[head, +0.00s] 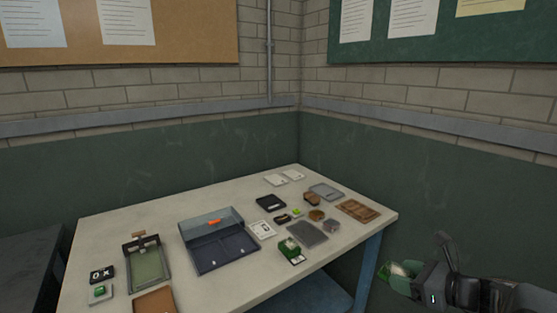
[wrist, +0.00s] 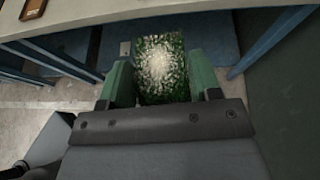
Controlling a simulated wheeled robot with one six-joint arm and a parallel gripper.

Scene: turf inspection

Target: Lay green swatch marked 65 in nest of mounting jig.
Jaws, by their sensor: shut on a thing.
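My gripper (head: 404,278) is off the right end of the table, out over the floor. In the wrist view its two green fingers (wrist: 163,82) are shut on a green turf swatch (wrist: 165,60) with a large pale patch in its middle. The swatch also shows in the head view (head: 398,269), small and partly hidden by the fingers. No number can be read on it. A grey frame with a pale green bed and a brown bar at its back, which looks like the mounting jig (head: 164,276), stands at the table's left. Its bed looks empty.
The table (head: 345,262) holds a blue-grey lidded box (head: 228,262), a green block with a white label (head: 288,248), a grey pad (head: 307,233), a brown tray (head: 358,210), and small tiles (head: 101,292) at left. Blue table legs (head: 367,272) stand near my gripper.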

